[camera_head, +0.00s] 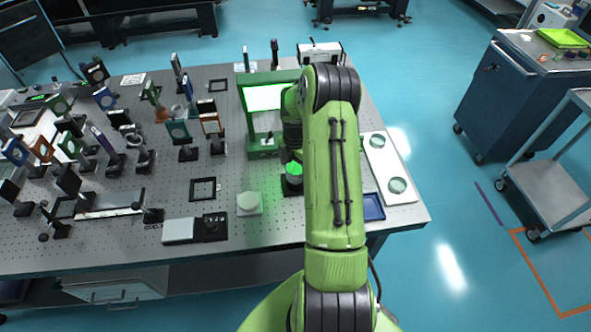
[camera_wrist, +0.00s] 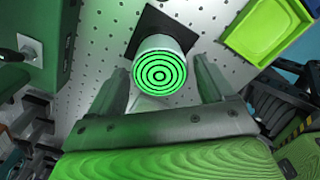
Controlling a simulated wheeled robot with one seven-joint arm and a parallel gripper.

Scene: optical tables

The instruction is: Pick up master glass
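A round pale cylinder topped by green-and-black concentric rings (camera_wrist: 159,74) stands on a black square base (camera_wrist: 146,22) in the wrist view; it may be the master glass, but no label shows. My gripper (camera_wrist: 160,69) is open, with one finger on each side of the ringed piece. Gaps show beside the fingers and nothing is gripped. My arm hides the gripper in the head view. Two clear round discs (camera_head: 377,141) (camera_head: 397,186) lie on a white plate at right.
A blue tray (camera_head: 373,208) lies right of my arm. A pale round disc on a block (camera_head: 249,203) is to the left. Several optical mounts (camera_head: 179,131) crowd the table's left.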

